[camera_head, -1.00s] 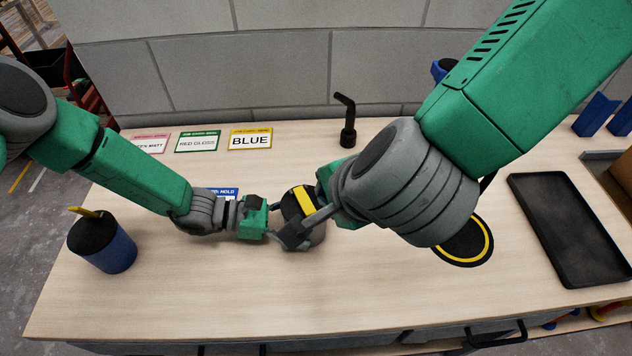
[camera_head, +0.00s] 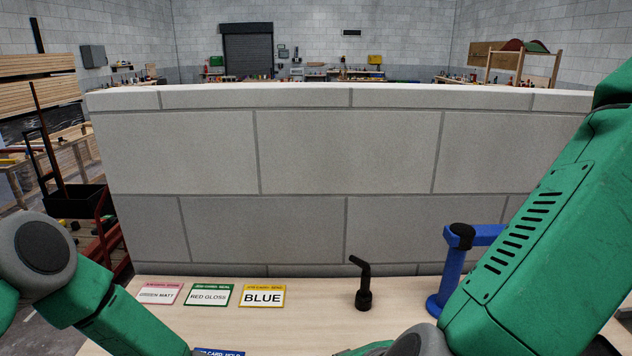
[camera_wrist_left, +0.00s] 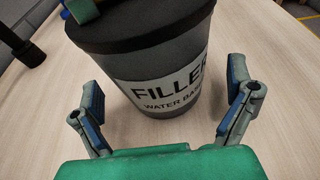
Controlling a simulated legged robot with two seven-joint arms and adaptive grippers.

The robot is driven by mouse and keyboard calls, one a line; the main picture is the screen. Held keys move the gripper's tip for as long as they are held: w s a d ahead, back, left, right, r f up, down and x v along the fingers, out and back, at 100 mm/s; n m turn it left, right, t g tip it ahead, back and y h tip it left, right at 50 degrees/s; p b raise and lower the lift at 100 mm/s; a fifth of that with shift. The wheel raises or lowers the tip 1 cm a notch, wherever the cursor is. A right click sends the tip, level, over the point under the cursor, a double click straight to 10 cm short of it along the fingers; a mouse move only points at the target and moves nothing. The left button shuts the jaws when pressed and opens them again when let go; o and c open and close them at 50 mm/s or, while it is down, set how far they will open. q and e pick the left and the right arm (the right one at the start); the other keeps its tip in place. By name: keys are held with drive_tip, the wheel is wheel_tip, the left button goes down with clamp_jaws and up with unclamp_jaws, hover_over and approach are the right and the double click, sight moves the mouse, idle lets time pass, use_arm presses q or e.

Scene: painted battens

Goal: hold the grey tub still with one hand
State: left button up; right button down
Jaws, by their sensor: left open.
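The grey tub (camera_wrist_left: 165,75) is close up in the left wrist view, with a dark lid and a white label reading "FILLER" and, partly cut off, "WATER BA". It stands on the pale wooden bench. My left gripper (camera_wrist_left: 164,76) is open, one blue-padded finger to each side of the tub. Gaps show between the fingers and its wall. The top of the lid is cut off by the frame, with a green and yellow piece there that I cannot identify. The head view shows neither the tub nor either gripper, only parts of my arms.
Three cards, pink-edged (camera_head: 158,293), green-edged (camera_head: 209,296) and yellow-edged "BLUE" (camera_head: 262,296), lie at the back of the bench. A black bent tool (camera_head: 363,292) stands right of them, then a blue stand (camera_head: 452,275). A grey block wall (camera_head: 300,150) rises behind.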

use_arm(q)
drive_tip(key=v, duration=1.1)
drive_tip(key=shift+a, duration=0.1)
drive_tip(key=shift+f, duration=0.1)
